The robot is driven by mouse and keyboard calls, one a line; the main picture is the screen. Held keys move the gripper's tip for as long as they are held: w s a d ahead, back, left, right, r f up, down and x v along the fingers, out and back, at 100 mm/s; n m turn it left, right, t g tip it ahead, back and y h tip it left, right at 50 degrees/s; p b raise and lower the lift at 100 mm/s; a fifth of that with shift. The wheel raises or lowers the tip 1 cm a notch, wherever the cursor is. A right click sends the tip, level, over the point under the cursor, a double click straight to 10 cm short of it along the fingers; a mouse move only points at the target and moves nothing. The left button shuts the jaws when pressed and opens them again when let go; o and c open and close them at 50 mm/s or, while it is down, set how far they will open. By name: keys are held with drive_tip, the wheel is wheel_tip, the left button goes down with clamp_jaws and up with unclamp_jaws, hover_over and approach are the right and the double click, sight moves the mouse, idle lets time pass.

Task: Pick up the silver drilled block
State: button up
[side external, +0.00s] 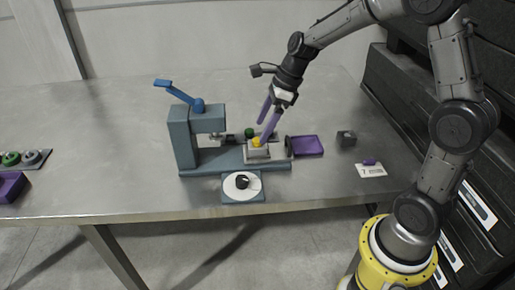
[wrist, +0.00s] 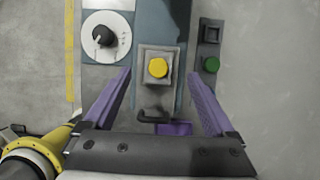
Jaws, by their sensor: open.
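A square silver-grey block (side external: 257,153) sits on the base of the blue-grey press, with a yellow piece (side external: 257,142) on top. In the wrist view the block (wrist: 147,86) lies between my two purple fingers, with the yellow piece (wrist: 157,67) near its centre. My gripper (side external: 263,130) is open and points down over it, one finger to each side. I cannot tell whether the fingertips touch it. No drilled hole shows on this block; the yellow piece covers its middle. A small dark grey block (side external: 346,138) stands apart on the table, to the right.
The press column (side external: 183,140) with a blue lever (side external: 180,96) stands left of my gripper. A dial (side external: 242,183) sits in front, a green button (side external: 249,132) behind. A purple tray (side external: 307,146) and a white card (side external: 371,170) lie right. The back of the table is clear.

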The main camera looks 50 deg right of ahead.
sight(257, 148)
drive_tip(key=shift+s+d+x, duration=0.1)
drive_tip(key=shift+s+x, duration=0.1)
drive_tip(key=shift+x, duration=1.15)
drive_tip(key=shift+s+d+x, duration=0.15)
drive_tip(key=shift+s+x, duration=0.05)
drive_tip(key=shift+x, duration=1.15)
drive_tip(key=shift+f, duration=0.15)
drive_tip(key=shift+c, duration=0.3)
clamp_jaws()
